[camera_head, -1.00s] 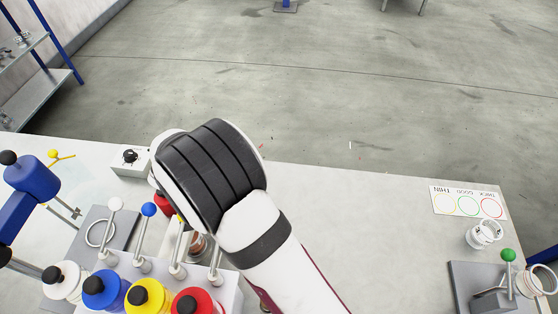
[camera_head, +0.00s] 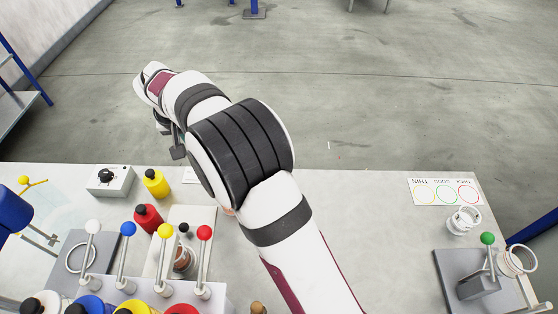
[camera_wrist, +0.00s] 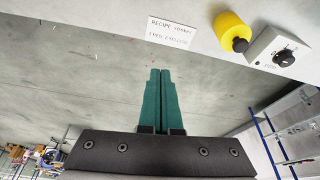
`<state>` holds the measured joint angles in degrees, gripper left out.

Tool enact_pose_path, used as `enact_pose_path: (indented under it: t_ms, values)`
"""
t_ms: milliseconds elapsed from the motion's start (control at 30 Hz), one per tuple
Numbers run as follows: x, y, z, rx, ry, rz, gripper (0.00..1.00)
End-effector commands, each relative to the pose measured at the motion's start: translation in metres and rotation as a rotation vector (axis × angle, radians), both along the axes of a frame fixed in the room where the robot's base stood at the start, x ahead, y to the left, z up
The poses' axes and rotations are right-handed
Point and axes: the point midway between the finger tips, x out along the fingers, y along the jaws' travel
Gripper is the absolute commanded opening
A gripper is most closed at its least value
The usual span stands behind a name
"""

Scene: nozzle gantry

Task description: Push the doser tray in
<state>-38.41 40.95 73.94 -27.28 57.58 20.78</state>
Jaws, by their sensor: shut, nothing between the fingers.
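A pale flat tray (camera_head: 204,217), which seems to be the doser tray, sticks out behind the white doser block (camera_head: 226,292) with its coloured levers. A brown-filled jar (camera_head: 184,259) stands on it behind the levers, and a small black knob (camera_head: 183,228) shows near it. The tray's near part is hidden by the block and levers. My gripper is beyond the table's far edge, high and left of my arm, away from the tray. In the wrist view its green fingers (camera_wrist: 160,72) are pressed together and empty. The tray is not in the wrist view.
A red bottle (camera_head: 148,218) stands just left of the tray. A yellow bottle (camera_head: 156,184), a dial box (camera_head: 110,180) and a recipe card (camera_wrist: 173,33) lie near the far edge. The middle right table is clear.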

Motion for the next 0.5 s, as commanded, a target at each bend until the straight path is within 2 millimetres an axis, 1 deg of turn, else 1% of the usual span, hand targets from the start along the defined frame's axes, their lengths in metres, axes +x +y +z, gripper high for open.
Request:
enact_pose_path:
  t_ms: [33, 267, 500]
  values:
    - [-0.002, -0.013, 0.007, 0.0, 0.009, -0.02, 0.0]
    - [-0.02, -0.069, 0.034, 0.002, 0.06, -0.099, 0.0]
    - [-0.049, -0.125, 0.057, 0.012, 0.116, -0.183, 0.0]
